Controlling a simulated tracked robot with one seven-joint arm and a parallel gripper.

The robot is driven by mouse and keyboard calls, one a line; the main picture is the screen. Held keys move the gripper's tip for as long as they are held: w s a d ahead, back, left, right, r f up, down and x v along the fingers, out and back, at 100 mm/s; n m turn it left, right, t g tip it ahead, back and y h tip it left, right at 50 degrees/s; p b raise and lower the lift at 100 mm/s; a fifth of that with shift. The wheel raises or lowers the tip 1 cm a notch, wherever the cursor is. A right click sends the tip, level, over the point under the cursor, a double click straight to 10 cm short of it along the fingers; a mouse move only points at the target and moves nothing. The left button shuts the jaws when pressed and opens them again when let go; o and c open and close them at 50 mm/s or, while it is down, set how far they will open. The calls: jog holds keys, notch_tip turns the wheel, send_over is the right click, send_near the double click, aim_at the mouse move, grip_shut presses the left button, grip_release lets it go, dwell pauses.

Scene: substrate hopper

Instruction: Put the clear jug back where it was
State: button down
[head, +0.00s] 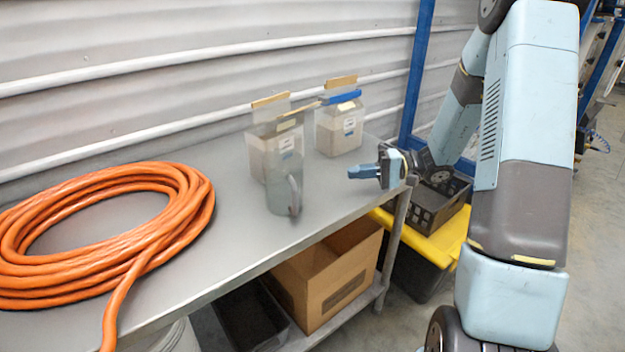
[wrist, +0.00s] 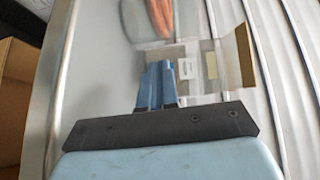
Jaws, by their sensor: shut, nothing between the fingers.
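The clear jug (head: 279,194) stands upright on the grey metal bench (head: 225,245), its handle towards the front right. It is in front of a clear substrate hopper (head: 256,150) and overlaps it in the head view. In the wrist view the jug (wrist: 146,22) shows at the top, with orange behind it. My gripper (head: 352,172) is over the bench's right end, to the right of the jug and apart from it. Its blue fingers (wrist: 157,72) are shut and empty in the wrist view.
An orange hose coil (head: 110,230) fills the bench's left. A cardboard box (head: 325,275) is below. A dark crate (head: 440,205) sits on a yellow lid (head: 435,240) at right.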

aim_at(300, 186)
jog(key=shift+w+d+f+m+t+y, duration=0.2)
jog(key=shift+w+d+f+t+y, duration=0.15)
jog(key=shift+w+f, duration=0.2)
jog(key=shift+w+d+f+m+t+y, duration=0.2)
jog(key=shift+w+f+t+y, duration=0.05)
jog(key=shift+w+f+t, duration=0.25)
jog(key=shift+w+a+f, duration=0.1)
jog(key=shift+f, duration=0.05)
jog(key=a, duration=0.6)
jog(key=w+a, duration=0.1)
jog(key=a, duration=0.3)
jog(key=s+a, duration=0.1)
jog(key=shift+s+a, duration=0.3)
jog(key=shift+a, duration=0.05)
jog(key=shift+s+a, duration=0.4)
jog(key=shift+a, duration=0.15)
jog(key=shift+s+a, duration=0.75)
jog(key=shift+a, duration=0.15)
jog(key=shift+s+a, duration=0.7)
jog(key=shift+a, duration=0.2)
